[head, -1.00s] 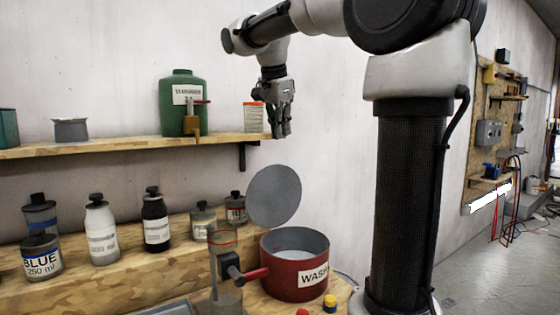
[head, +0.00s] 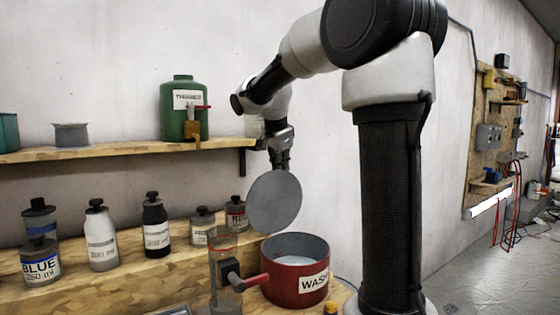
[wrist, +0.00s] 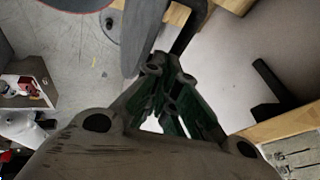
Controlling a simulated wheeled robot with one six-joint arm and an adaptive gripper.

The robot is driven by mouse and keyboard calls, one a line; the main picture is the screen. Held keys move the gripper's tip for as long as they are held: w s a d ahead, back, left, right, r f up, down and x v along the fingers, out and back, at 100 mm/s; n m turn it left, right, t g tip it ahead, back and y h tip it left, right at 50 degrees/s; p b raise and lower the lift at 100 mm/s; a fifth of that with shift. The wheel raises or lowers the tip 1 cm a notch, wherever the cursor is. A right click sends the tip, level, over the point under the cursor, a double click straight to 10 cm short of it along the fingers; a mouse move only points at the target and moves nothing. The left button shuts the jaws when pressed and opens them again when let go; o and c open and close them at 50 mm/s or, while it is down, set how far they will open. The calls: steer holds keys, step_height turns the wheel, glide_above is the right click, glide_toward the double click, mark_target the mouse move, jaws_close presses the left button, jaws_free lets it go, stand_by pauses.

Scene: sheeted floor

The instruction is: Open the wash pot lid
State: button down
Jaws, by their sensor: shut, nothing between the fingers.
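The red wash pot (head: 297,287) stands on the wooden bench with its mouth uncovered and a pale inside showing. Its round grey lid (head: 275,203) stands raised at the pot's back left, tilted steeply up. In the wrist view the lid (wrist: 141,38) appears nearly edge-on, close beside the fingertips. My gripper (head: 281,162) is shut and empty, pointing down just behind the lid's upper edge, which hides the fingertips' lower part. In the wrist view my gripper (wrist: 166,68) shows its dark fingers together. I cannot tell whether they touch the lid.
A wooden shelf (head: 120,150) on the wall holds a green thinner jug (head: 182,112) close to my arm. Several bottles, including a white one (head: 100,238), line the bench left of the pot.

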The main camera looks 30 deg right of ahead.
steer(key=w, duration=0.3)
steer(key=shift+w+f, duration=0.4)
steer(key=shift+a, duration=0.1)
steer(key=v, duration=1.2)
steer(key=s+a+f+n+y, duration=0.2)
steer(key=s+f+n, duration=0.3)
steer(key=f+n, duration=0.5)
steer(key=s+a+f+n, duration=0.1)
steer(key=s+f+n, duration=0.2)
steer(key=s, duration=0.9)
steer(key=s+f+n+y, duration=0.1)
steer(key=s+f+n, duration=0.3)
steer(key=s+f, duration=0.3)
steer(key=s, duration=0.5)
steer(key=shift+a+f+y, duration=0.25)
steer(key=shift+a+y, duration=0.05)
steer(key=shift+a, duration=0.1)
